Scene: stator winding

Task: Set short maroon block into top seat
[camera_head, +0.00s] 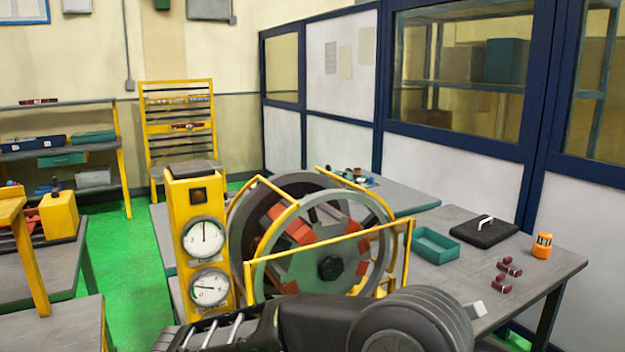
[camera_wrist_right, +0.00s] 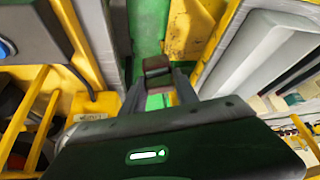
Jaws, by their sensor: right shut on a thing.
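The short maroon block (camera_wrist_right: 157,68) is between the fingertips of my right gripper (camera_wrist_right: 158,80) in the right wrist view. The gripper is shut on it, with green floor and yellow framework beyond. In the head view my dark right arm crosses the bottom edge, in front of the stator; the block cannot be made out there. The stator (camera_head: 318,232) is a large grey ring with orange-red segments inside and a dark hub, standing in a yellow frame (camera_head: 330,246). I cannot tell its top seat clearly. My left gripper is not in view.
A yellow gauge post (camera_head: 178,235) stands left of the stator. On the right table lie several small maroon pieces (camera_head: 505,272), a teal tray (camera_head: 435,246), a black case (camera_head: 484,230) and an orange container (camera_head: 542,245). Green floor (camera_head: 120,260) is open at left.

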